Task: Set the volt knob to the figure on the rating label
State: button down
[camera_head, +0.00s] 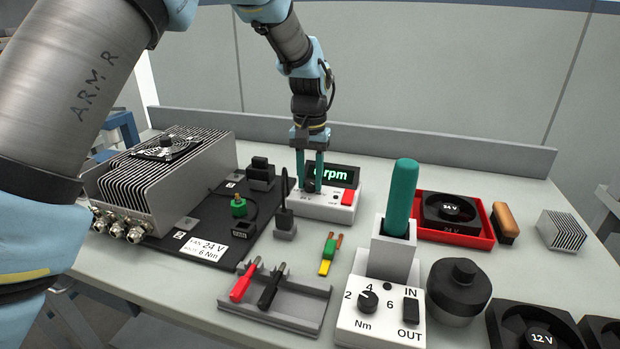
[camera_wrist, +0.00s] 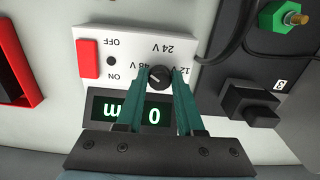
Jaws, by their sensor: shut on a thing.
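The volt knob (camera_wrist: 159,77) is a small dark round knob on the white power supply box (camera_head: 335,212). Markings 12 V, 24 V and 48 V surround it, upside down in the wrist view. My gripper (camera_wrist: 161,76) has its teal fingers shut on the knob, one on each side. In the head view my gripper (camera_head: 312,188) reaches down to the box from behind. A small light mark shows on the knob, but which figure it points at I cannot tell. The white rating label (camera_head: 203,248) on the black board reads FAN 24 V and 6 Nm.
The box has a red switch (camera_head: 348,197) and a green display (camera_head: 331,174) reading 0 rpm. A finned unit (camera_head: 165,170) stands left. A torque station (camera_head: 380,315) with a teal-handled tool (camera_head: 402,195) stands in front. A red tray (camera_head: 483,232) holds a 24 V fan.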

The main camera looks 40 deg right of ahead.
aim_at(309, 182)
jog(key=m+p, duration=0.1)
jog(key=m, duration=0.4)
jog(key=shift+w+r+m, duration=0.1)
jog(key=shift+w+m, duration=0.05)
jog(key=shift+m, duration=0.15)
jog(key=m+p, duration=0.1)
jog(key=m, duration=0.4)
jog(key=shift+p, duration=0.3)
jog(key=shift+m, duration=0.4)
jog(key=shift+d, duration=0.1)
jog(key=c, duration=0.5)
grip_release()
notch_tip(309, 182, up, 11)
jog(key=shift+f+b, duration=0.15)
jog(key=shift+b, duration=0.85)
